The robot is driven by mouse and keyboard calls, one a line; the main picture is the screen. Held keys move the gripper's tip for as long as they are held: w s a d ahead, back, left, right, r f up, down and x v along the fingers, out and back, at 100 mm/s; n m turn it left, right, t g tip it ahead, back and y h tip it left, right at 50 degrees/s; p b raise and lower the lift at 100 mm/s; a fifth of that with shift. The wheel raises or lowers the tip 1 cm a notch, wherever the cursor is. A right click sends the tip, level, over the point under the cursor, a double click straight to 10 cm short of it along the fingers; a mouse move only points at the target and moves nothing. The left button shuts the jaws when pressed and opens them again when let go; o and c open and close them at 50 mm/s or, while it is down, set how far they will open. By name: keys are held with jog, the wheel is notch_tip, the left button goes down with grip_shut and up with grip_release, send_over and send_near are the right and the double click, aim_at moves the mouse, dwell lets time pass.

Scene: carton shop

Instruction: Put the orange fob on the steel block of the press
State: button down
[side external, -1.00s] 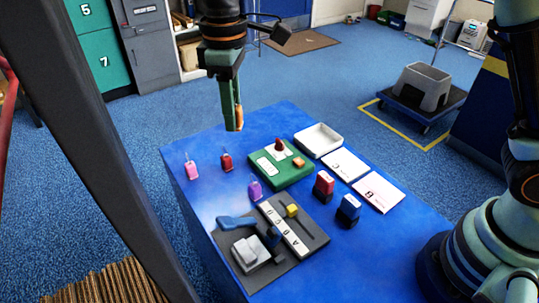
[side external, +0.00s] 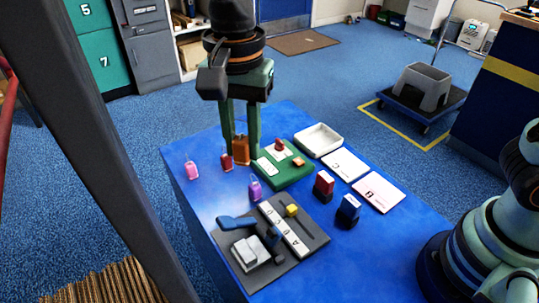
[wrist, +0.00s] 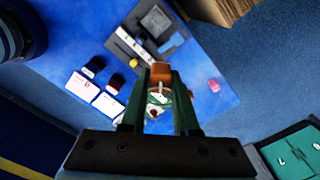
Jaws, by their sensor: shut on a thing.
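The orange fob (side external: 240,150) is held between the two fingers of my gripper (side external: 241,145), toward the back of the blue table. In the wrist view the orange fob (wrist: 161,70) shows between the fingertips. The press (side external: 268,245) stands on the near part of the table, with a grey base and a blue lever. Its pale steel block (side external: 250,254) is bare on top and lies nearer the camera than my gripper. In the wrist view the press (wrist: 150,35) is beyond the fingertips.
Pink (side external: 192,170), red (side external: 226,161) and purple (side external: 255,189) fobs stand nearby. A green board (side external: 283,172), a white tray (side external: 318,140), two white cards, and red (side external: 324,185) and blue (side external: 348,209) stamps lie to the right. A lettered strip with a yellow piece (side external: 292,210) is beside the lever.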

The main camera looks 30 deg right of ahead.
aim_at(259, 247)
jog(key=s+m, duration=0.1)
jog(key=m, duration=0.2)
jog(key=shift+s+a, duration=0.15)
jog(key=shift+s, duration=0.2)
jog(key=f+m, duration=0.1)
jog(key=f, duration=0.5)
jog(key=s+f+m, duration=0.1)
jog(key=f+m, duration=0.1)
jog(key=f, duration=0.5)
jog(key=s+f+m, duration=0.1)
jog(key=f+m, duration=0.1)
jog(key=f, duration=0.5)
jog(key=shift+s+a, duration=0.1)
jog(key=c, duration=0.7)
grip_release()
jog(key=shift+f, duration=0.1)
jog(key=shift+o, duration=0.2)
